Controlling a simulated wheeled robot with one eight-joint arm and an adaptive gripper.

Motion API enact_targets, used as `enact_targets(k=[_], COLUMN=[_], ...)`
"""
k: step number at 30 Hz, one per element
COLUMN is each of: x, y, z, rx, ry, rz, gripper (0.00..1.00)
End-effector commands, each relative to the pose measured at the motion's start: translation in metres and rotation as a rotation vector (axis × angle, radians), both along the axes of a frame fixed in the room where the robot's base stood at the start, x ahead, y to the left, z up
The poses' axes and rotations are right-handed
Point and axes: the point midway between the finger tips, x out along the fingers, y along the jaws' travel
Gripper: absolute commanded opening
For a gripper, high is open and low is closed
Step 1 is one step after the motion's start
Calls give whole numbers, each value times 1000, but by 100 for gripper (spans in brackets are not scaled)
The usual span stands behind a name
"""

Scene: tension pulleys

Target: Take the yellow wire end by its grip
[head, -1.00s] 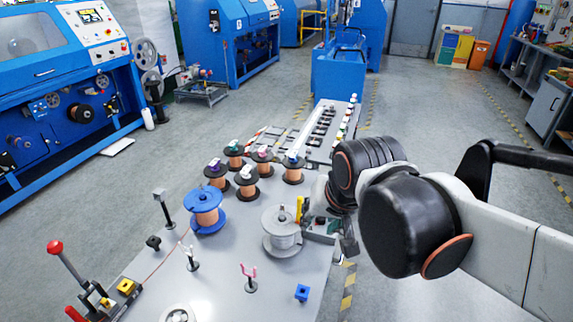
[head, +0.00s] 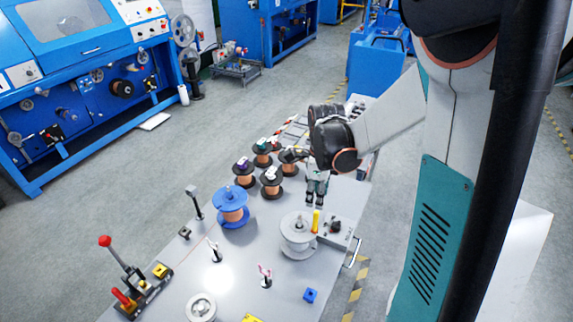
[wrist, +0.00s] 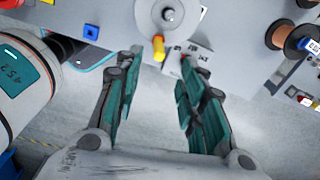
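A yellow upright grip (head: 316,221) stands at the right edge of the grey spool (head: 293,241) on the table. It also shows in the wrist view as a short yellow cylinder (wrist: 158,48) beside the spool (wrist: 150,14). I cannot make out a wire on it. My gripper (head: 317,202) is just behind and above the yellow grip in the head view, pointing down. In the wrist view my gripper (wrist: 160,56) has its green-padded fingers wide apart and nothing between them; the yellow grip appears beyond the gap.
A grey control box (head: 335,231) stands right of the grey spool. A blue spool (head: 231,206) and several copper spools (head: 271,187) stand at left and behind. A pink-tipped fork post (head: 265,279) and a blue block (head: 310,295) are in front. The table's right edge is close.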

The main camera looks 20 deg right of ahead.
Motion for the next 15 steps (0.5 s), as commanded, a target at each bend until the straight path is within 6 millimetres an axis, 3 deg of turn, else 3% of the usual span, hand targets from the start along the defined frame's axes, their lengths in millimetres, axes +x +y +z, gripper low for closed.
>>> enact_targets(k=[5,15], x=[-3,-3], y=[-9,-9], z=[-9,-27], rx=[12,12], ry=[32,35], rz=[-144,-156], gripper=[37,37])
